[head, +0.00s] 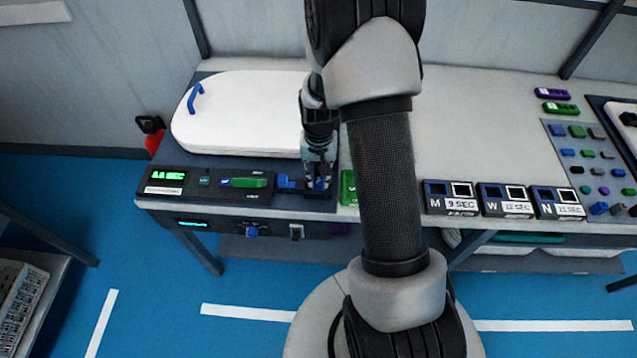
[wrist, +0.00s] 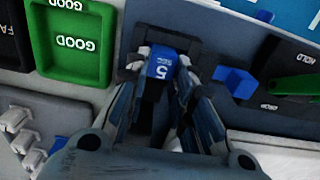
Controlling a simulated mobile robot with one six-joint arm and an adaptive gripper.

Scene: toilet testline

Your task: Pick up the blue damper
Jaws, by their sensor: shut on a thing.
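The blue damper (wrist: 162,67), marked with a white 5, is between my gripper's (wrist: 158,78) two fingertips in the wrist view. The fingers are shut on its sides. Its lower part is hidden by the fingers and a dark area. In the head view my gripper (head: 319,181) points down at the front of the bench, right of the test panel, with a bit of blue showing between its fingers. I cannot tell whether the damper is lifted or still seated.
A blue block (wrist: 235,80) sits close beside the fingers. A green GOOD tray (wrist: 72,42) is on the other side. A white toilet seat lid (head: 240,110) lies behind. Boxes marked M (head: 450,198), W (head: 507,200) and N (head: 559,203) stand to the right.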

